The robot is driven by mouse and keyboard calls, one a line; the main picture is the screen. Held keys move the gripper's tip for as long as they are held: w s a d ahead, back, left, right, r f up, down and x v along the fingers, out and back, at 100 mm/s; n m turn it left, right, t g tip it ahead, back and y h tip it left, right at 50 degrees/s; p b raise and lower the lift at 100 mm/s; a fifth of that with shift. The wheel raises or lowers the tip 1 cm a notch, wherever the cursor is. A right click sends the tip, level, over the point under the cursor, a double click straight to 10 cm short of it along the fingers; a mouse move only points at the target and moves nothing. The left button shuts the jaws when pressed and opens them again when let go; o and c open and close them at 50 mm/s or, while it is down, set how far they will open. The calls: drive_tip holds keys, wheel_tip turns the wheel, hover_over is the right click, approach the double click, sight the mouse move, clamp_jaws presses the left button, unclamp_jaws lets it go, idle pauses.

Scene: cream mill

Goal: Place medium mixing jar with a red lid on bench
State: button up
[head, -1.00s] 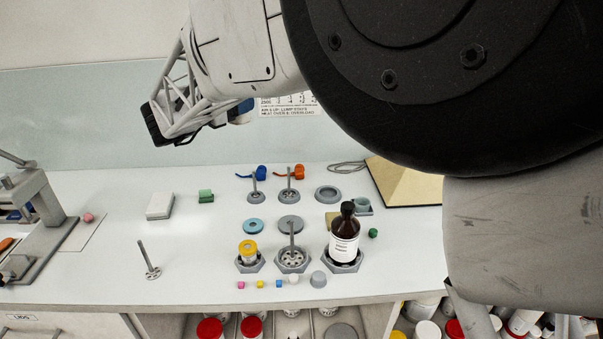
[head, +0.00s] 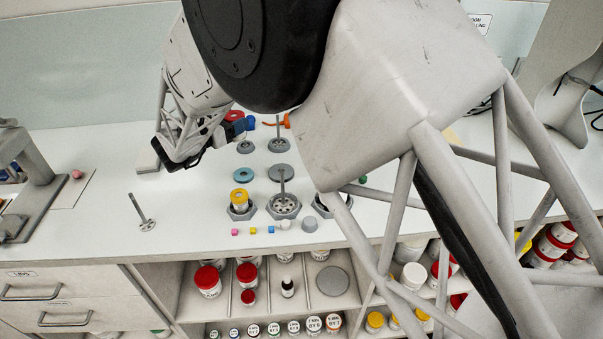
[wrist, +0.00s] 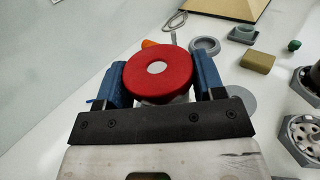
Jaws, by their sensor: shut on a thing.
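My gripper (wrist: 158,80) is shut on the jar with a red lid (wrist: 135,76). The wrist view looks onto its round red lid, which has a pale centre, between the two blue fingers; a little of the white body shows below the lid. In the head view the red lid (head: 234,115) shows small beside the blue gripper (head: 241,124), over the back part of the white bench (head: 185,205). The rest of the jar is hidden, and I cannot tell its height above the bench.
On the bench stand a yellow-lidded jar (head: 240,197), grey hexagonal holders (head: 285,210), a teal ring (head: 243,174) and a rod on a disc (head: 146,224).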

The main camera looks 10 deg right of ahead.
sight(237, 139)
drive_tip(key=shift+f, duration=3.15)
drive_tip(key=shift+f, duration=1.85)
drive_tip(key=shift+f, duration=0.15)
drive_tip(key=o, duration=1)
drive_tip(key=shift+r, duration=0.2)
drive_tip(key=shift+v, duration=3.75)
